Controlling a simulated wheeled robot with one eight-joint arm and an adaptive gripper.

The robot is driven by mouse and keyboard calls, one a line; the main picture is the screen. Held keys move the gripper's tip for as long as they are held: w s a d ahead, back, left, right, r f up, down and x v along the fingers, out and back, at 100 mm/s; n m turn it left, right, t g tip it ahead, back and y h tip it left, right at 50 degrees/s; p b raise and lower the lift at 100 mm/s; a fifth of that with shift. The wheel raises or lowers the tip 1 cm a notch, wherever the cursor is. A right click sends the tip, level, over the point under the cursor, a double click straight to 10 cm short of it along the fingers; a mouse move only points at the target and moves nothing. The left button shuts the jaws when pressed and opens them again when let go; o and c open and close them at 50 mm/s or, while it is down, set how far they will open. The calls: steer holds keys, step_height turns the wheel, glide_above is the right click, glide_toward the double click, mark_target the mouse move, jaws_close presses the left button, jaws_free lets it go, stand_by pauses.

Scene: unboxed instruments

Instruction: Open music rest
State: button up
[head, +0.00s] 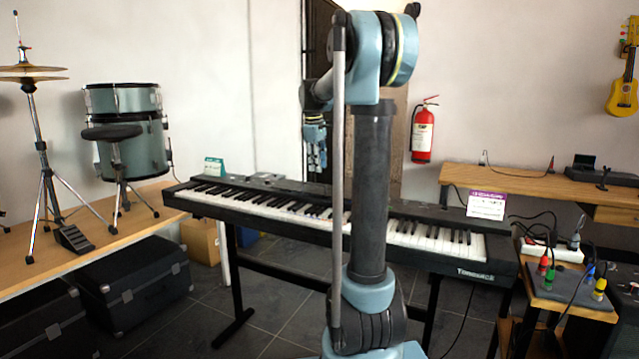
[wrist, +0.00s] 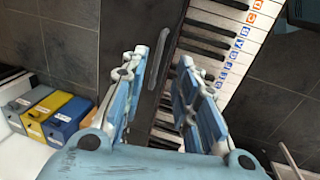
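A black digital piano (head: 445,262) stands on a dark stand behind my arm. Its white and black keys (wrist: 238,55) show in the wrist view, some with coloured letter labels. The piano's dark top panel (wrist: 172,18) runs beside the keys. A thin grey raised strip (wrist: 157,58) lies on it between my fingers; I cannot tell whether it belongs to the music rest. No raised music rest shows in the head view. My gripper (wrist: 165,62) is open and empty, above the panel. In the head view my gripper (head: 316,140) is partly hidden behind my arm.
A drum set (head: 125,128) stands on a wooden bench at left, with black cases below. A fire extinguisher (head: 422,132) hangs on the back wall. A small table with cables (head: 570,290) stands at right. Several coloured boxes (wrist: 45,108) lie left of the piano in the wrist view.

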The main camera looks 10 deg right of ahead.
glide_above(320, 194)
step_height(320, 194, down, 7)
steer(key=shift+a+f, duration=0.1)
jaws_close()
stand_by(0.3)
